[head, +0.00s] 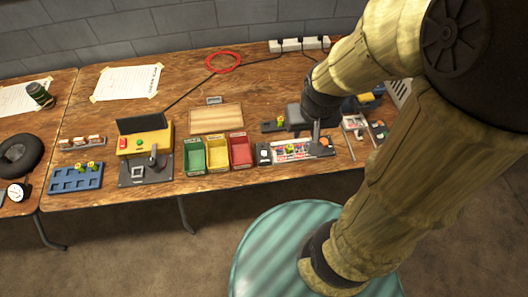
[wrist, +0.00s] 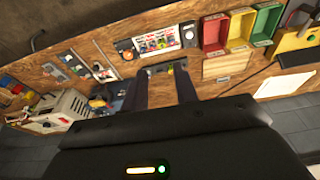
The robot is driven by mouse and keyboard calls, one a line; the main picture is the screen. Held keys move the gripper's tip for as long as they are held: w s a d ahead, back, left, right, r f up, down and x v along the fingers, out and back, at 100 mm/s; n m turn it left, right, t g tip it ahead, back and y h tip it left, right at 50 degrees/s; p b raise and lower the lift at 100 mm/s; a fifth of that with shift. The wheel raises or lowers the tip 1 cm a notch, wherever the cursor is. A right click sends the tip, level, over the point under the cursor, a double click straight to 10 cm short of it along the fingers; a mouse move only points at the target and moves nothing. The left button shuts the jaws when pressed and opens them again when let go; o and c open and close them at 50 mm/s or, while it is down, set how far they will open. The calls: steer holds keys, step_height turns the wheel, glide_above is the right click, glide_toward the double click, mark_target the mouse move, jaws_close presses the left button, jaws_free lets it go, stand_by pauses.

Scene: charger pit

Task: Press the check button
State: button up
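A yellow box (head: 155,138) with a dark raised panel stands on the bench, left of the three bins in the head view. Its front bears a red button (head: 123,143) and a green button (head: 139,143). I cannot tell from any label which is the check button. The yellow box (wrist: 288,42) is partly cut off at the right edge of the wrist view. My gripper (wrist: 163,80) is open in the wrist view, its two dark fingers apart, nothing held. It is over the right part of the bench, well away from the yellow box. The arm partly hides it in the head view.
Green (head: 193,155), yellow (head: 217,152) and red (head: 240,150) bins stand right of the box. A dark lever (head: 154,158) stands before the box. A blue tray (head: 76,178), wooden board (head: 216,118), power strip (head: 300,44) and red ring (head: 223,62) lie around.

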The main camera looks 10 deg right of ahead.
jaws_close()
stand_by(1.4)
